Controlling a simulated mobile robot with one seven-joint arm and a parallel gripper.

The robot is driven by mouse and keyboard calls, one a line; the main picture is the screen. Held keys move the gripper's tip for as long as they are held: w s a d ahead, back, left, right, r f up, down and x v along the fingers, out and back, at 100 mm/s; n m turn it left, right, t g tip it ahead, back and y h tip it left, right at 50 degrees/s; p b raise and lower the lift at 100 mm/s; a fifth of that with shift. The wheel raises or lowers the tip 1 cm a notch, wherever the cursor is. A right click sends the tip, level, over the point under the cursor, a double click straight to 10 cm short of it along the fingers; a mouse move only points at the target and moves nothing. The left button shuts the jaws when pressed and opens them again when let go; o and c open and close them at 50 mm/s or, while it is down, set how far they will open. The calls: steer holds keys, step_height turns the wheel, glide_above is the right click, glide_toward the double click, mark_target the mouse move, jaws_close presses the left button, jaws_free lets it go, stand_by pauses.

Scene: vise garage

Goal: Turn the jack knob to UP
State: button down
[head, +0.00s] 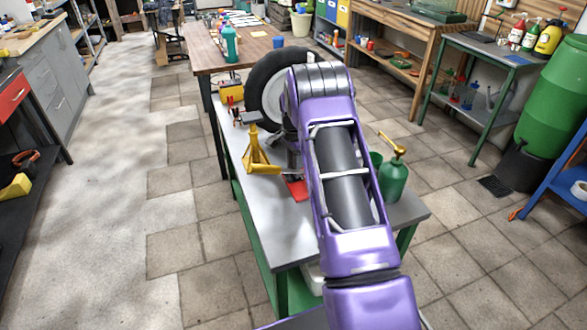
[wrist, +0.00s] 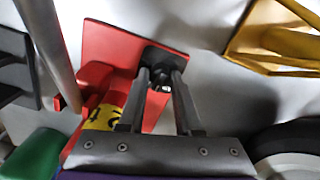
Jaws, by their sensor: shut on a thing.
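The jack is red; in the head view only a red part (head: 297,188) of it shows on the grey bench, left of my arm. In the wrist view its red plate (wrist: 112,48) and a yellow label with black marks (wrist: 103,117) show. A small black knob (wrist: 158,56) sits at the plate's edge. My gripper (wrist: 162,82) is shut on the knob, with a finger on each side of it. I cannot read which way the knob points. My arm hides the gripper and the knob in the head view.
A yellow jack stand (head: 256,155) stands left of the jack, a wheel (head: 265,85) behind. A green oil can (head: 393,180) with a brass spout is close to the right of my arm. A grey metal bar (wrist: 45,40) runs beside the jack. The floor at left is clear.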

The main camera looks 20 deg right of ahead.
steer(key=n, duration=0.5)
steer(key=shift+n, duration=0.3)
steer(key=n, duration=0.4)
steer(key=shift+n, duration=0.3)
steer(key=c, duration=0.6)
jaws_free()
steer(key=shift+r, duration=0.1)
step_height(320, 180, up, 17)
steer(key=p, duration=0.1)
steer(key=shift+r+p, duration=0.15)
steer(key=shift+p, duration=0.25)
